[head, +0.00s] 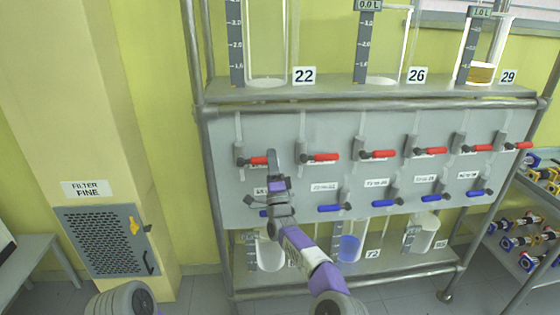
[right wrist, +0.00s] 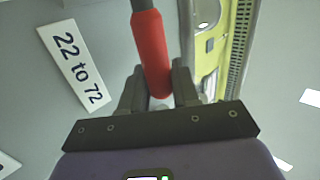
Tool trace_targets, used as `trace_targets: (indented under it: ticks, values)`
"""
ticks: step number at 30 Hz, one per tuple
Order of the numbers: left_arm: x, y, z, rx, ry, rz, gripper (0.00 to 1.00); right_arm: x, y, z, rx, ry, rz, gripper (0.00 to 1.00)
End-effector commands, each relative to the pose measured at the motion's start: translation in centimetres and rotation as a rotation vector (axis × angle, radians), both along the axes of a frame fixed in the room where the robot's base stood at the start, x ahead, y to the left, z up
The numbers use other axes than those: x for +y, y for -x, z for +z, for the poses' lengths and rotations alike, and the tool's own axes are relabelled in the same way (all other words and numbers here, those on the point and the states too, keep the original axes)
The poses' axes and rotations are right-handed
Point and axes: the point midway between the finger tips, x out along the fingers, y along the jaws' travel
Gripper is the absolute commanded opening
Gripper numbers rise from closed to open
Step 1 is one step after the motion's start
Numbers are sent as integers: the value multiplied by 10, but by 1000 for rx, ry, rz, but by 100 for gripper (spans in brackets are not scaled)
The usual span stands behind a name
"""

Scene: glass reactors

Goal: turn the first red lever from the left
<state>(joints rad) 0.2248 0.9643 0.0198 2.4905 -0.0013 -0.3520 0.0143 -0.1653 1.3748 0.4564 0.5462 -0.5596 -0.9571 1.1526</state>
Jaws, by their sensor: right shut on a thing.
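The first red lever from the left (head: 257,160) sits on the grey panel (head: 225,125) and lies about level, its handle pointing right. My right gripper (head: 272,160) is at the handle's right end and hides part of it. In the right wrist view the red handle (right wrist: 151,50) runs down between the two fingers (right wrist: 158,92), which are shut on its end. A plate reading "22 to 72" (right wrist: 75,65) is beside it in that view. My left gripper is not in view.
More red levers, such as the second (head: 322,157), continue rightward. Blue levers (head: 336,208) sit in a row below. Glass vessels stand on the shelf above (head: 335,90) and below the panel. A filter cabinet (head: 105,240) stands left; a rack (head: 525,200) is at right.

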Motion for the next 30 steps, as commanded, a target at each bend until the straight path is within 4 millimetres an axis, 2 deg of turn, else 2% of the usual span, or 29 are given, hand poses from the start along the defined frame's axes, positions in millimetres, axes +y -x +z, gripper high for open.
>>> trace_targets:
  ticks: [6,21,22,25,30]
  values:
    - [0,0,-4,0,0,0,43,9,1,-2,4,-46,12,0]
    - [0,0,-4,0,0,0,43,10,1,-3,6,-56,15,0]
    - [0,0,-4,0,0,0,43,10,1,-3,6,-56,15,35]
    - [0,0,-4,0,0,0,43,10,0,-3,6,-55,14,49]
    - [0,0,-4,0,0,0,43,10,0,-3,7,-54,13,49]
